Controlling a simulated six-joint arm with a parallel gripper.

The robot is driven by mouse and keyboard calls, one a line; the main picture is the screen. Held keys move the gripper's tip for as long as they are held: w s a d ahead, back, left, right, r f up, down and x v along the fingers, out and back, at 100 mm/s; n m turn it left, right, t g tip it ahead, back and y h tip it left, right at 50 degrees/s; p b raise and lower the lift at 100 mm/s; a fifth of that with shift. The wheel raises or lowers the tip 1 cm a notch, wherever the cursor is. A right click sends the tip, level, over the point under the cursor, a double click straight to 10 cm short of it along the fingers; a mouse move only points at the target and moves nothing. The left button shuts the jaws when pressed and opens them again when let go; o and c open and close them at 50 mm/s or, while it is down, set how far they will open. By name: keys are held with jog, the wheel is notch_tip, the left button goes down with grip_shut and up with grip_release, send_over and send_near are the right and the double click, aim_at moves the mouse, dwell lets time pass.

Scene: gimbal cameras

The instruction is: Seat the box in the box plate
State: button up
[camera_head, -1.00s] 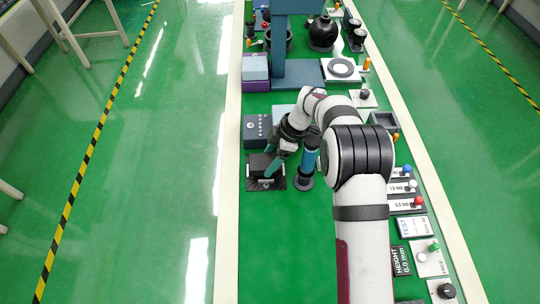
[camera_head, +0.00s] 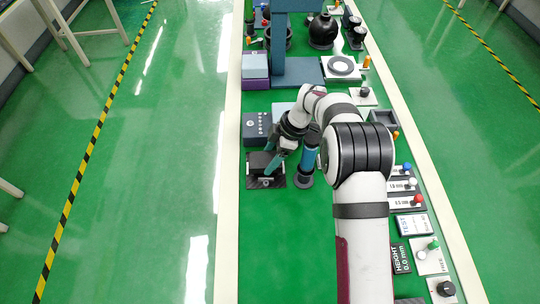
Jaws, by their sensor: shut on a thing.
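My gripper (camera_head: 270,167) is at the left side of the green bench, its teal fingers pointing down at a small dark box (camera_head: 258,160). It is shut on the box. The box is at a dark square plate (camera_head: 277,184), which I take for the box plate, with light fittings near its front edge. The box is over or on the plate; I cannot tell whether it is fully down in it. The fingers and wrist hide part of the box.
A blue upright cylinder (camera_head: 305,168) stands close to the right of my gripper. A dark blue box with a row of dots (camera_head: 256,127) stands just behind. A blue column (camera_head: 292,40) rises farther back. Switch panels (camera_head: 404,185) line the right edge.

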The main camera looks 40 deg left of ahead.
jog(key=shift+f, duration=1)
jog(key=o, duration=1.5)
jog(key=v, duration=1.5)
jog(key=shift+w+d+r, duration=0.1)
jog(key=shift+r, duration=0.3)
